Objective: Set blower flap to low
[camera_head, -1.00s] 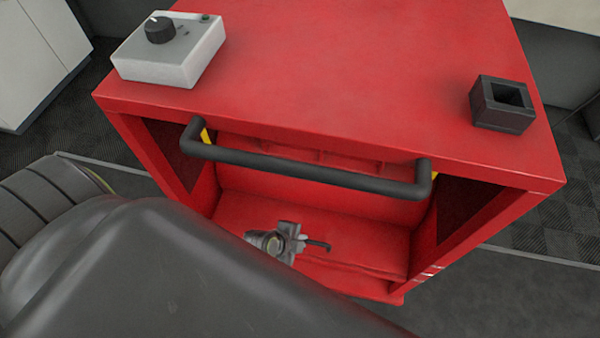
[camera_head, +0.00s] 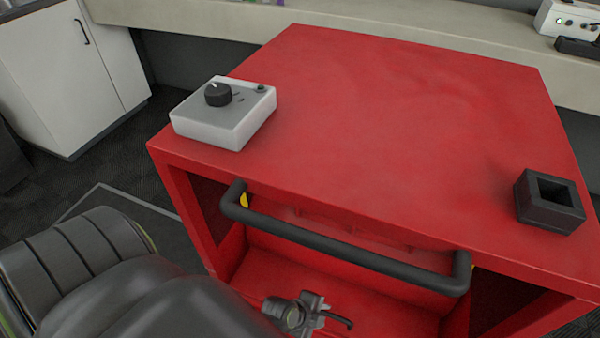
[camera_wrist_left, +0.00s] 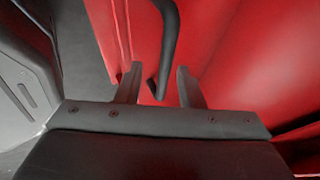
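A black bar handle (camera_head: 345,248) runs across the open front of the red cabinet (camera_head: 400,110), with yellow showing at its ends. It may be the blower flap's bar; no label or low mark is readable. My left gripper (camera_head: 315,314) is below the bar, in front of the cabinet's opening, partly hidden by my arm. In the left wrist view its two fingers (camera_wrist_left: 158,88) stand apart, and the bent end of a black bar (camera_wrist_left: 168,45) shows between and beyond them. I cannot tell whether they touch it. My right gripper is not in view.
A grey control box (camera_head: 225,125) with a black knob (camera_head: 217,94) stands on the cabinet top at the left. A black square socket (camera_head: 548,203) stands at the right. The top between them is clear. A white cupboard (camera_head: 70,70) stands at the far left.

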